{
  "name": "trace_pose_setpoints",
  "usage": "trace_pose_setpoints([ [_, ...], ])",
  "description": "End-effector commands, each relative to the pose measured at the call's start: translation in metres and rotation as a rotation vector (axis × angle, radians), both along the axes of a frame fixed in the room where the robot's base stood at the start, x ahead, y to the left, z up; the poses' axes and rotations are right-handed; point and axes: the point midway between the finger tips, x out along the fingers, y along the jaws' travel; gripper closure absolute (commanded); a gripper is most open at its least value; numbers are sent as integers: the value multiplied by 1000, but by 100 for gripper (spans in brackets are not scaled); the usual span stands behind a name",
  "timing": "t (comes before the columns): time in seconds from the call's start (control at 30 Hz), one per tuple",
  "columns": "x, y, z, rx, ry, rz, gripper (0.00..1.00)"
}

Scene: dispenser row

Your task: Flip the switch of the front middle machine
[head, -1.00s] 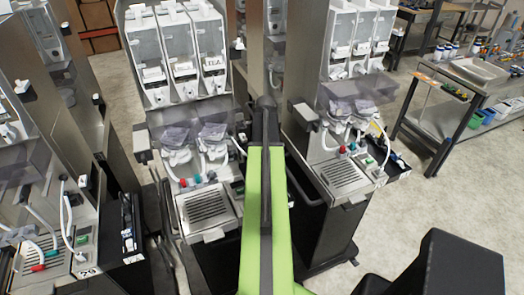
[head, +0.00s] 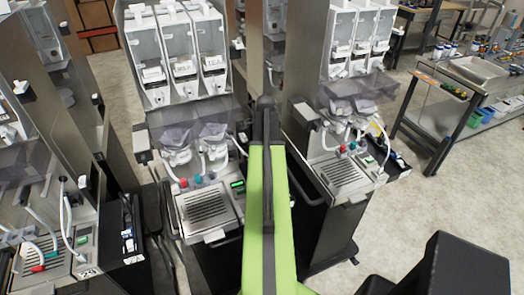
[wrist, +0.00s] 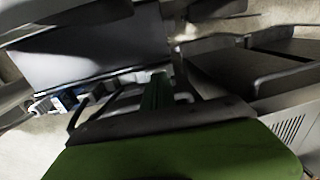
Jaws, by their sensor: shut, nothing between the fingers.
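The front middle machine (head: 209,205) stands left of centre in the head view, with a silver drip tray and a small green panel (head: 238,185) at its right front. My green arm reaches upward just right of this panel and covers the machine's right side. I cannot pick out its switch. In the wrist view, my gripper (wrist: 158,95) appears as a dark, blurred shape beyond my green arm part. It is shut with nothing in it. Whether it touches the machine cannot be told.
Another machine (head: 340,175) stands to the right, close to my arm. A third machine (head: 40,245) is at the left, with a black side panel (head: 129,235). A metal bench (head: 435,90) is at the far right. Open floor (head: 400,210) lies between.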

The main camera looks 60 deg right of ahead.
Motion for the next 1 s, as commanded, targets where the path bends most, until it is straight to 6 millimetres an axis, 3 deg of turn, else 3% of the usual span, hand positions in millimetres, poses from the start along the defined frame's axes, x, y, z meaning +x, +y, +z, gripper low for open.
trace_pose_setpoints([
  [0.2,1,0,2,0,0,1,100],
  [0.37,3,0,18,0,0,3,100],
  [0.8,14,-9,114,0,0,3,100],
  [1.0,18,-11,139,0,0,3,100],
])
